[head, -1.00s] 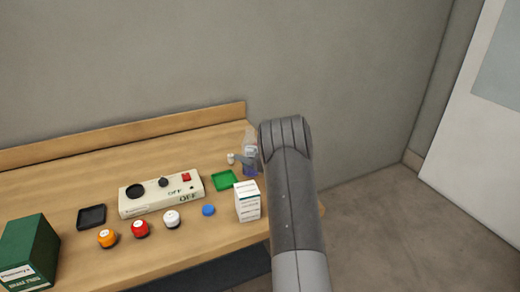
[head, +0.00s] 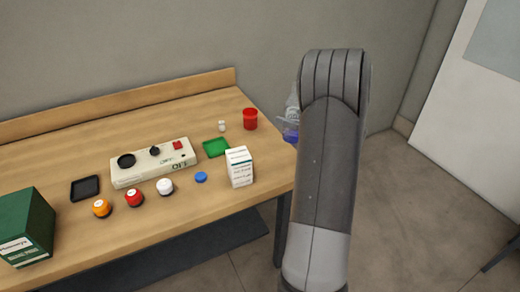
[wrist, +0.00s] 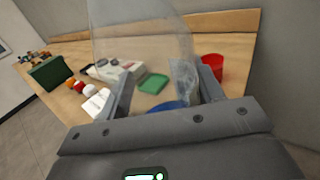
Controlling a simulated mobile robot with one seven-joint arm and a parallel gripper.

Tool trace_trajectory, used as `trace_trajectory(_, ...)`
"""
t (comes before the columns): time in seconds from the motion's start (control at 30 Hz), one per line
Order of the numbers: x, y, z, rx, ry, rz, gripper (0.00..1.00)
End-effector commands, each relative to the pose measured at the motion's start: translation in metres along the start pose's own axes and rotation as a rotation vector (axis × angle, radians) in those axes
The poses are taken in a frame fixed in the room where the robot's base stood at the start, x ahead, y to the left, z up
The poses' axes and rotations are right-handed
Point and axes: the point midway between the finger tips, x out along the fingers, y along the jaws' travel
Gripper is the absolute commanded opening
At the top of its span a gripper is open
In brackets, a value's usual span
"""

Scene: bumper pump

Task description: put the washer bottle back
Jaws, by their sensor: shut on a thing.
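The washer bottle (head: 291,117) is clear, with blue at its lower part. In the head view it shows just past the table's right end, partly hidden behind my arm. In the wrist view the see-through bottle (wrist: 140,35) fills the space ahead of and between the fingers. My gripper (wrist: 166,92) is shut on it. The head view mostly hides the gripper behind my arm. A red cup (head: 250,118) stands at the table's back right corner, left of the bottle; in the wrist view the cup (wrist: 213,66) is right of the fingers.
The wooden table (head: 120,125) holds a green tray (head: 216,147), a white box (head: 239,167), a switch panel (head: 153,163), a black tray (head: 85,188), a small white item (head: 222,126), several small coloured pieces and a green box (head: 25,228). A raised back edge runs along the wall.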

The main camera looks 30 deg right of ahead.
Motion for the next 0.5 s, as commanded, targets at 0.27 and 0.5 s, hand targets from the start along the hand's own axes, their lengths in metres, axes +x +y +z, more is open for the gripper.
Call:
trace_trajectory(0.27,0.055,0.009,-0.034,0.003,0.001,0.004,0.28)
trace_trajectory(0.5,0.098,0.015,-0.060,0.001,0.000,0.003,0.28)
